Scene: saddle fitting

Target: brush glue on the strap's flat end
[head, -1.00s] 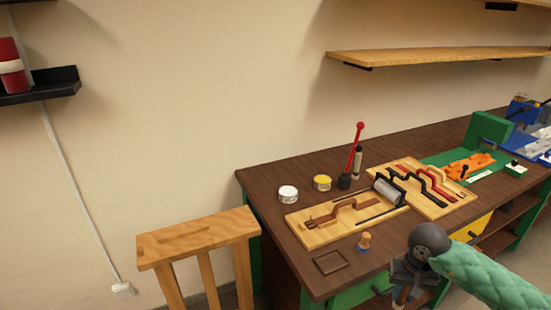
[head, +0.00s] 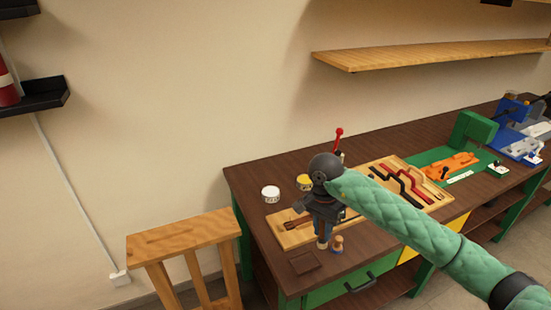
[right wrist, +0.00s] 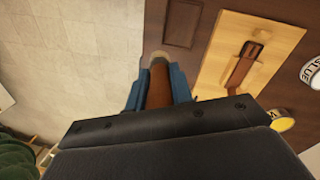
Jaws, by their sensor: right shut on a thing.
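The brown strap (right wrist: 243,68) lies on a light wooden board (right wrist: 217,75); in the head view my right arm and gripper cover most of it. My right gripper (head: 323,237) is above the front of the board in the head view. In the right wrist view its blue fingers are shut on a brown handle (right wrist: 159,88), which looks like the glue brush. A tan rounded piece shows just beyond it; I cannot tell whether it is the brush tip. A white jar (head: 270,193), labelled GLUE in the right wrist view (right wrist: 313,70), stands behind the board. My left gripper is not in view.
A yellow-topped jar (head: 304,182) stands beside the white one. A second board (head: 432,192) with black and red straps lies right. A wooden stand (head: 180,235) is left.

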